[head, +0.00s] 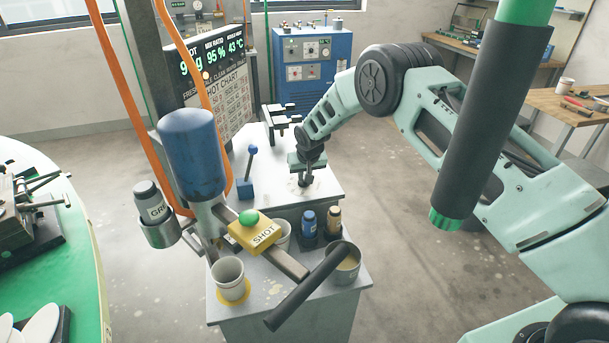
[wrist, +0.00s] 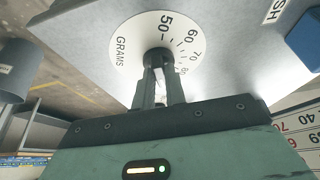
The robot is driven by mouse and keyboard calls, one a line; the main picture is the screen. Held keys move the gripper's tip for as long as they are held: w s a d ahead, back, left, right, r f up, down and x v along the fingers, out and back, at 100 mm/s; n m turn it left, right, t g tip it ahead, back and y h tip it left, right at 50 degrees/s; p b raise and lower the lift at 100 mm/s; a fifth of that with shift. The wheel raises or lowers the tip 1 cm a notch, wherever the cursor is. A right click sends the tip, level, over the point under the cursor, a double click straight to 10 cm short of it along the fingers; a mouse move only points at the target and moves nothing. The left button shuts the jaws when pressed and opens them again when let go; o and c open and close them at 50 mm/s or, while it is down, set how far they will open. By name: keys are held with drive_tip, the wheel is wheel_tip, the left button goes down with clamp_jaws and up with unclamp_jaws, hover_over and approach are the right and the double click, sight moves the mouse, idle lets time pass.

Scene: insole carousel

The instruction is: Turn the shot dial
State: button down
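The shot dial is a white disc (wrist: 128,58) marked GRAMS with printed numbers 50, 60, 70 and 80, on a grey top. Its black knob (wrist: 158,56) stands at the centre, near the 50 mark. My gripper (wrist: 160,72) reaches down over the dial, its two fingers close together on either side of the knob and apparently closed on it. In the head view, my gripper (head: 306,174) points down at the white dial face (head: 293,186) on the grey cabinet; the knob is mostly hidden there.
A lit screen (head: 211,55) reads 95 % and 43 °C; a hose partly covers the shot value. A blue-knobbed lever (head: 250,165) and a yellow SHOT block with green button (head: 257,232) stand nearby. Cups and small bottles (head: 308,222) are in front. A green carousel (head: 75,255) is left.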

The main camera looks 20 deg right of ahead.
drive_tip(key=shift+d+f+n+y+b, duration=0.2)
drive_tip(key=shift+n+y+b, duration=0.1)
drive_tip(key=shift+n+b, duration=0.55)
drive_tip(key=shift+r+n+y+b, duration=0.2)
drive_tip(key=shift+n+y+b, duration=0.4)
drive_tip(key=shift+n, duration=0.55)
drive_tip(key=c, duration=1.4)
unclamp_jaws()
drive_tip(key=shift+c, duration=0.2)
drive_tip(key=b+v, duration=0.3)
drive_tip(key=v, duration=1.4)
drive_tip(key=shift+r, duration=0.3)
drive_tip(key=shift+a+f, duration=0.1)
drive_tip(key=shift+a, duration=0.1)
